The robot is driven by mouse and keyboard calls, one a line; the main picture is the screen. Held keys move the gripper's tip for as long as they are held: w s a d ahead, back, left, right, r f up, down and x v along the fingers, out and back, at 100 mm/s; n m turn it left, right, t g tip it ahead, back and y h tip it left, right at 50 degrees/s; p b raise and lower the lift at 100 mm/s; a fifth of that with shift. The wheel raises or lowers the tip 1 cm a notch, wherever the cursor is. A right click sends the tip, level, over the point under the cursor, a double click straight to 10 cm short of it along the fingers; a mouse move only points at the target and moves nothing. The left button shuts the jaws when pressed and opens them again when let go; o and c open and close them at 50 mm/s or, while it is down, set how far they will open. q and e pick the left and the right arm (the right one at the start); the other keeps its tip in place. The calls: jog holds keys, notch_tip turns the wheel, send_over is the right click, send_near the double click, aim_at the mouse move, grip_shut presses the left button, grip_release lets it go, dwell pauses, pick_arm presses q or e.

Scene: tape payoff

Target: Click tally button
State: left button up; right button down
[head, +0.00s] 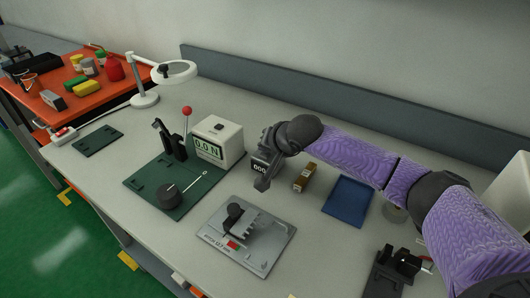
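The tally counter (259,168) is a small dark box with a white "000" display, standing on the bench just right of the force gauge box. My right gripper (263,184) reaches in from the right and is at the counter, overlapping its right side and top in the head view. The tally button is hidden or too small to make out. I cannot tell whether the gripper touches the counter, or whether its fingers are apart. My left gripper is not in view.
A white box reading "0.0 N" (218,142) and a green fixture plate (150,188) with a red-knobbed lever stand left. A grey plate fixture (262,257) is in front. A brown block (304,177) and blue tray (348,201) lie right. A lamp (145,98) stands behind.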

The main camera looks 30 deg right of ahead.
aim_at(266, 156)
jog(key=shift+f, duration=0.5)
dwell(0.8)
jog(key=shift+r+p, duration=1)
jog(key=shift+p, duration=0.15)
jog(key=shift+f, duration=0.1)
notch_tip(266, 156, up, 5)
jog(key=p, duration=0.5)
jog(key=shift+p, duration=0.4)
